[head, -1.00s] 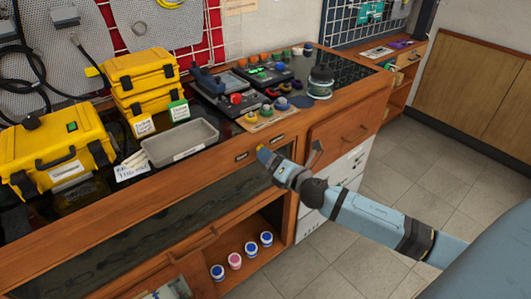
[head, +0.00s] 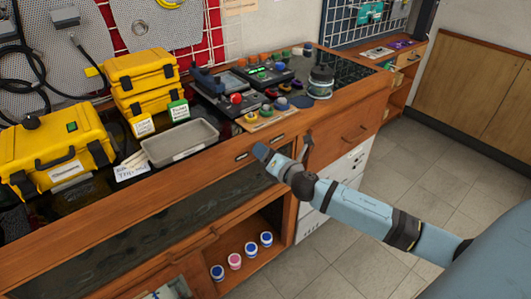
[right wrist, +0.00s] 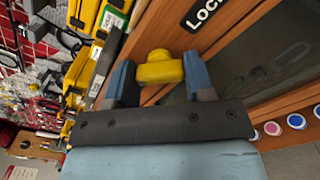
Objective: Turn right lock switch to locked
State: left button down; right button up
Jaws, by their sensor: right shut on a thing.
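The lock switch is a yellow knob (right wrist: 160,68) on the wooden cabinet front, seen in the right wrist view. My right gripper (right wrist: 158,80) is shut on it, with one blue finger on each side. A black label (right wrist: 205,12) with white letters, partly cut off, sits near the knob. In the head view my right gripper (head: 263,152) is at the bench's front rail, and the knob is hidden behind it. Small dark labels (head: 241,155) show on the rail beside the gripper. My left gripper is not in view.
A grey tray (head: 180,142), yellow cases (head: 55,150) and a control panel with coloured knobs (head: 262,75) stand on the bench top. Below the rail is a dark glass front (head: 130,235). Several small jars (head: 235,261) stand on the lower shelf. The floor at right is clear.

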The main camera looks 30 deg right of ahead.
jog(key=m+p, duration=0.1)
jog(key=m, duration=0.2)
jog(key=shift+r+m, duration=0.1)
jog(key=shift+m, duration=0.3)
jog(key=m+p, duration=0.1)
jog(key=m, duration=0.1)
jog(key=shift+m+p, duration=0.35)
jog(key=shift+m, duration=0.05)
jog(key=shift+m+p, duration=0.55)
jog(key=shift+m, duration=0.35)
jog(key=m+p, duration=0.3)
jog(key=m, duration=0.2)
jog(key=shift+r+p, duration=0.1)
jog(key=shift+p, duration=0.2)
jog(key=m+p, duration=0.2)
jog(key=m, duration=0.1)
jog(key=shift+m, duration=0.3)
jog(key=shift+m+p, duration=0.3)
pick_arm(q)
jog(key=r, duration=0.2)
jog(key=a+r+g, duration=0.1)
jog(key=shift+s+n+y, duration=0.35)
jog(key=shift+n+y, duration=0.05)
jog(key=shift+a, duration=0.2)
pick_arm(e)
jog(key=shift+f+m, duration=0.2)
jog(key=shift+m, duration=0.1)
